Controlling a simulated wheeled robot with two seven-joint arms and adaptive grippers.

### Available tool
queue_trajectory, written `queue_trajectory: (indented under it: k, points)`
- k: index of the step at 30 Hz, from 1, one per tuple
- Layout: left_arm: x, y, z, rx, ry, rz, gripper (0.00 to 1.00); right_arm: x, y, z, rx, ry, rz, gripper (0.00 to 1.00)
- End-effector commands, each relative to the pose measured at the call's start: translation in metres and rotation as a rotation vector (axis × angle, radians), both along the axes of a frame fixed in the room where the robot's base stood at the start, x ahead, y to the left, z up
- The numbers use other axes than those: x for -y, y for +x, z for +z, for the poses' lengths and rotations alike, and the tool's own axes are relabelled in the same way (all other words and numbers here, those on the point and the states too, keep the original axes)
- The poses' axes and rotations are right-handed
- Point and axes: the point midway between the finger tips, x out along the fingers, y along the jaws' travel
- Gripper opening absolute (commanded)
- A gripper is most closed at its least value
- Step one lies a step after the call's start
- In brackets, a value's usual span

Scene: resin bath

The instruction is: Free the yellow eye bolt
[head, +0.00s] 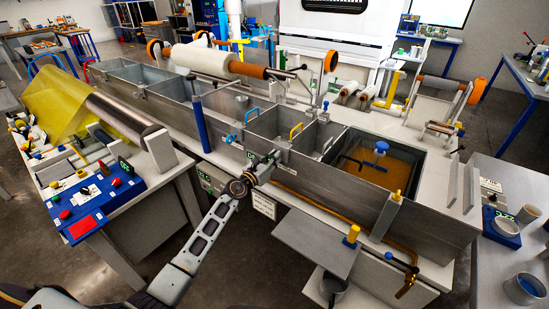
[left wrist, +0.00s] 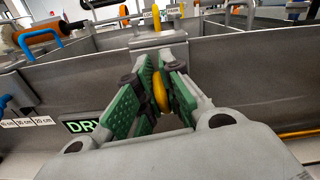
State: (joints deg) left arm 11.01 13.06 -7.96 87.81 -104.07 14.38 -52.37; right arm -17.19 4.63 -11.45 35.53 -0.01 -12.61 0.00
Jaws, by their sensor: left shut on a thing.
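My left gripper (head: 266,165) is at the near wall of the long metal bath (head: 335,190), by the small divided compartments. In the left wrist view, its two green-padded fingers (left wrist: 160,88) are shut on the yellow eye bolt (left wrist: 160,92). The bolt's ring stands upright between the pads, just in front of a grey bracket on the bath wall. The lower end of the bolt is hidden by the fingers, so I cannot tell whether it is still seated. In the head view the gripper hides the bolt. My right gripper is not in view.
A yellow-handled (head: 296,131) divider and a blue-handled (head: 252,142) one stand in the bath. An amber resin pool (head: 380,172) lies to the right. A blue post (head: 200,125) rises left of the gripper. A grey shelf (head: 316,240) juts out in front.

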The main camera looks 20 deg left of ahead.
Motion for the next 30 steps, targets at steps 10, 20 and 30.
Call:
queue_trajectory:
  k: [10,20,30]
  points:
    - [-0.003,0.001,0.000,-0.098,-0.259,0.000,0.00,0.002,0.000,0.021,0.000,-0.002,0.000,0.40]
    - [-0.005,0.001,-0.002,-0.187,-0.506,0.000,0.00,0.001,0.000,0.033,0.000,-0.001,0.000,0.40]
    - [-0.006,0.002,-0.004,-0.231,-0.628,0.000,0.00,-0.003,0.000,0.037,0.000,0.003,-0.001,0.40]
